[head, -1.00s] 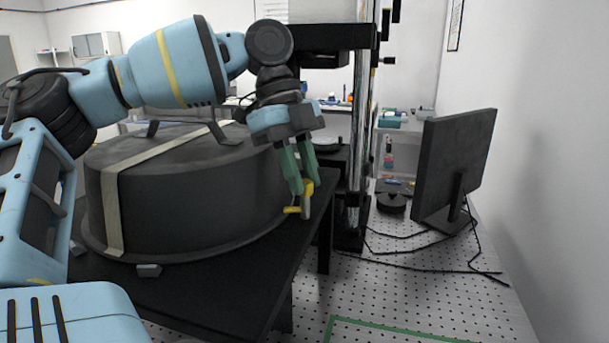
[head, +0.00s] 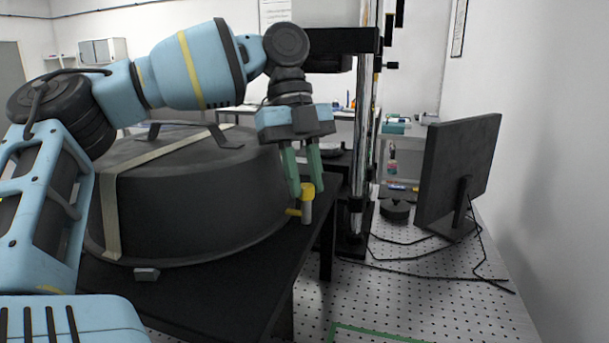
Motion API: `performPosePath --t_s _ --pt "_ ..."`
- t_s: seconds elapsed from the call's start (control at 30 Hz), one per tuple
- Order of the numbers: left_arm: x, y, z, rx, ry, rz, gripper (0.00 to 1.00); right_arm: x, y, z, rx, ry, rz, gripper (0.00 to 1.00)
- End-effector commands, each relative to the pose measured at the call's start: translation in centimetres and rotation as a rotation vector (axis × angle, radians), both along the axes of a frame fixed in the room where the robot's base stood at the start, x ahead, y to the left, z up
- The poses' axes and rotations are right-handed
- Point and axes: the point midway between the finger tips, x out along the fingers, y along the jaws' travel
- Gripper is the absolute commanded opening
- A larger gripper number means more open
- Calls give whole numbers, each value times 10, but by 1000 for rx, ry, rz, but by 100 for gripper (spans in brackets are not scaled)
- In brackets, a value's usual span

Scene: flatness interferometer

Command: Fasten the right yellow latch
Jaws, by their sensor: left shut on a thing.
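The right yellow latch (head: 308,192) stands at the right side of the large dark round cover (head: 190,215). It has a yellow cap, a grey post and a short yellow arm pointing left toward the cover. My left gripper (head: 308,190) comes down from above with its two green fingers on either side of the cap, shut on the latch. The fingers hide parts of the cap. Whether the short arm touches the cover cannot be told. My right gripper is not in view.
The cover has a pale strap and dark handles and sits on a black table (head: 240,285). A shiny vertical column (head: 365,120) stands just behind the gripper. A black monitor (head: 458,170) with loose cables stands at right on the perforated surface (head: 420,295).

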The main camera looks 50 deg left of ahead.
Motion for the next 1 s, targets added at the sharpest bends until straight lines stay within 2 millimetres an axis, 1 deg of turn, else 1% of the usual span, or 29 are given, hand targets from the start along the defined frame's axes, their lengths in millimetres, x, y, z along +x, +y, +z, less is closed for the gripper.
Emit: performPosePath --t_s 0.1,0.13,0.27,0.3,0.53,0.67,0.77,1.0 --pt "0 0 0 0 0 -1 0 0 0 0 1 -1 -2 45" --pt "0 0 0 0 0 -1 26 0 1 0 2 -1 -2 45" --pt "0 0 0 0 0 0 43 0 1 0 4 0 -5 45" --pt "0 0 0 0 0 0 45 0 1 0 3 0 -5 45" --pt "0 0 0 0 0 1 45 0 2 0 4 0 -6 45" --pt "1 2 5 0 0 2 45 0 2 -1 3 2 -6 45" --pt "3 6 15 0 -1 4 45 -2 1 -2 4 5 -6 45" --pt "7 19 49 -1 -2 3 45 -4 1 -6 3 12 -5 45"
